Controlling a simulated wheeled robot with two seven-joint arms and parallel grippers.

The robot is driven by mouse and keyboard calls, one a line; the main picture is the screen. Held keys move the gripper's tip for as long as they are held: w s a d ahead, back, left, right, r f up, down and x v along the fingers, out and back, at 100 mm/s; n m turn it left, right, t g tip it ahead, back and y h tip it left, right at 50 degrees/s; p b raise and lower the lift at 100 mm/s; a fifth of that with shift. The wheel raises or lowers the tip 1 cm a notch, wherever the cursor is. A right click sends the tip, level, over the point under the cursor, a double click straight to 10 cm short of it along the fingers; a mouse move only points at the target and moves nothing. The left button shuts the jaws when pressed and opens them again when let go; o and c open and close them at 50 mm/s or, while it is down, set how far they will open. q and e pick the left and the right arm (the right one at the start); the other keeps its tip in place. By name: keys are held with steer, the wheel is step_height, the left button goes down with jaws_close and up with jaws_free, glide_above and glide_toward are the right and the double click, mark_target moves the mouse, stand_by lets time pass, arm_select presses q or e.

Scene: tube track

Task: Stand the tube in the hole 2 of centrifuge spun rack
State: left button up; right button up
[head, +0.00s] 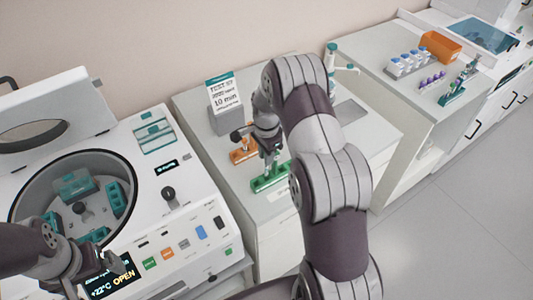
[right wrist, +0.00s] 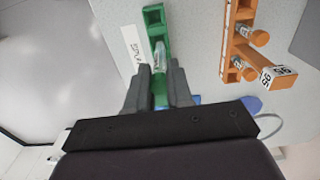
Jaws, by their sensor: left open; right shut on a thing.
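The green rack (head: 270,178) stands on the counter right of the centrifuge, beside a white label (right wrist: 133,43) that seems to read SPUN. My right gripper (head: 268,150) is over this rack. In the right wrist view its fingers (right wrist: 157,85) are shut on a clear tube (right wrist: 160,56), which lines up with the green rack (right wrist: 155,20). I cannot tell whether the tube's lower end is in a hole or above it, or the hole number.
An orange rack (head: 241,155) with tubes stands just beside the green one. The centrifuge (head: 80,190) is open, its display reading OPEN. A timer sign (head: 224,95) stands behind. A further counter holds a tube rack (head: 408,64) and an orange bin (head: 440,46).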

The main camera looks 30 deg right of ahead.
steer(key=shift+s, duration=0.1)
steer(key=shift+f, duration=0.1)
stand_by(0.3)
steer(key=shift+f, duration=0.15)
steer(key=shift+f+b, duration=0.25)
steer(key=shift+b, duration=0.1)
steer(key=shift+f, duration=0.35)
steer(key=shift+f+b, duration=0.15)
steer(key=shift+b, duration=0.15)
steer(key=shift+f+b, duration=0.35)
steer(key=shift+f, duration=0.15)
